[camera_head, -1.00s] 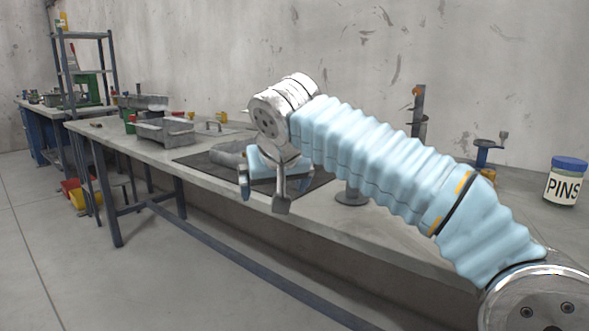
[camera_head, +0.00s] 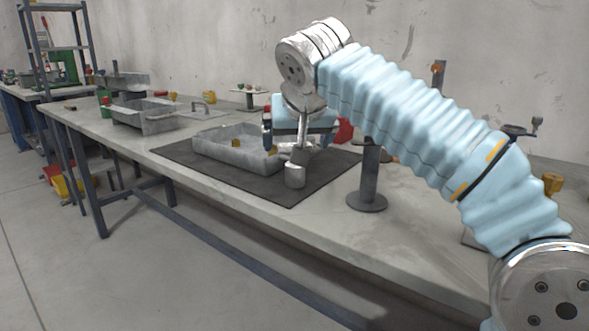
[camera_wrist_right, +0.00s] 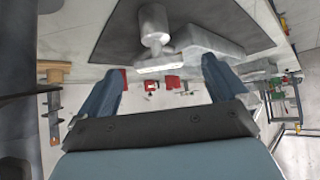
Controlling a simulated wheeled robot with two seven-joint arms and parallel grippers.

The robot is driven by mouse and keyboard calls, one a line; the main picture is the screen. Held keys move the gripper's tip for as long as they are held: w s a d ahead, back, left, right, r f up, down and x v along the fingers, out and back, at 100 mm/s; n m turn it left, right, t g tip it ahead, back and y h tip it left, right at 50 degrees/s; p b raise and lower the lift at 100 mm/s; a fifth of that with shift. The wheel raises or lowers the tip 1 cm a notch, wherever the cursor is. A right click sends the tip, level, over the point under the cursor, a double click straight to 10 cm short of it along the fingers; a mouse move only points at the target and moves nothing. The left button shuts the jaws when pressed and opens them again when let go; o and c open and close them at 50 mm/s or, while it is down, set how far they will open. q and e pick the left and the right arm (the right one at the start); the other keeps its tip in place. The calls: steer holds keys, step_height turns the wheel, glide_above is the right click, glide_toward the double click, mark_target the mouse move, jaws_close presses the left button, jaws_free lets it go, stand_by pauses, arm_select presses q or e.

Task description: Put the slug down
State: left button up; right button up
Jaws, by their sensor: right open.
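The slug (camera_head: 295,176), a grey metal cylinder with a narrow neck and a flat bar at its upper end, is over the front part of the dark mat (camera_head: 265,187), right of the shallow grey tray. It looks upright; whether it rests on the mat or sits just above it is hard to tell. My right gripper (camera_head: 299,140) is directly above it, pointing down. In the right wrist view the slug (camera_wrist_right: 153,24) has its bar between my right fingertips (camera_wrist_right: 164,68), which are spread with gaps on both sides. My left gripper is out of view.
The grey tray (camera_head: 222,158) is close left of the slug on the mat. A dark post on a round base (camera_head: 367,203) stands to the right. A metal box (camera_head: 148,125) is farther left along the bench. The bench front (camera_head: 330,222) is bare.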

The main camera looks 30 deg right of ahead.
steer(key=x, duration=0.8)
steer(key=shift+w+d+r, duration=0.15)
steer(key=shift+w+d, duration=0.05)
steer(key=shift+d, duration=0.15)
steer(key=c, duration=1.2)
steer(key=shift+o, duration=0.2)
steer(key=shift+r, duration=0.1)
